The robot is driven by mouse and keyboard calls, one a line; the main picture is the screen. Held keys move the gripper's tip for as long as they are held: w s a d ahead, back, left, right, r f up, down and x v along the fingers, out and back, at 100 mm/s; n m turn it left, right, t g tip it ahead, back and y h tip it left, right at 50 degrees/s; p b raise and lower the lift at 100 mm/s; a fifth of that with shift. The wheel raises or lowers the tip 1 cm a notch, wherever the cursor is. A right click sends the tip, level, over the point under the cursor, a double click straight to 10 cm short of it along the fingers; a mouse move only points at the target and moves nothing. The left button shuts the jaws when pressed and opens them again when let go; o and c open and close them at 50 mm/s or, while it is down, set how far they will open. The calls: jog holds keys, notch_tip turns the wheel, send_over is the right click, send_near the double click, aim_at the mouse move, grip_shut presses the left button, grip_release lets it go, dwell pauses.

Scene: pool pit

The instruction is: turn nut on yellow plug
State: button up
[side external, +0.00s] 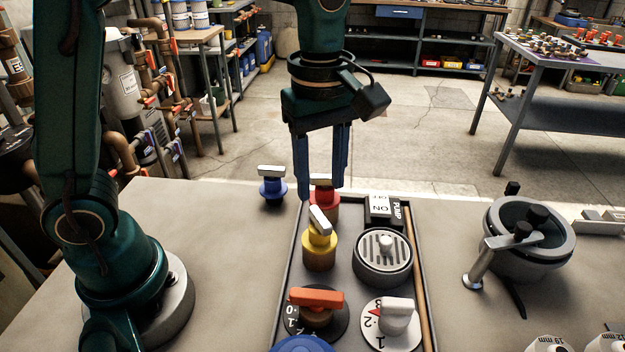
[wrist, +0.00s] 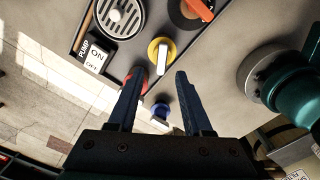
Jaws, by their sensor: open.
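The yellow plug (side external: 320,252) stands upright in the dark tray, with a white bar-shaped nut (side external: 320,220) on top set at an angle. In the wrist view the yellow plug (wrist: 153,49) and its white nut (wrist: 162,58) lie beyond the fingertips, a little above the gap between them. My gripper (side external: 322,195) is open and empty, its blue fingers pointing down.
A blue plug (side external: 272,188) stands left of the tray. The tray (side external: 291,262) also holds a pump switch (side external: 382,209), a round grey drain (side external: 383,262), an orange-handled dial (side external: 316,300) and a white-knobbed dial (side external: 397,317). A grey pot-like fitting (side external: 528,240) stands at right.

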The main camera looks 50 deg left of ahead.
aim_at(320, 215)
jog(key=shift+s+d+f, duration=0.1)
jog(key=shift+s+f, duration=0.05)
jog(key=shift+f, duration=2.7)
grip_shut()
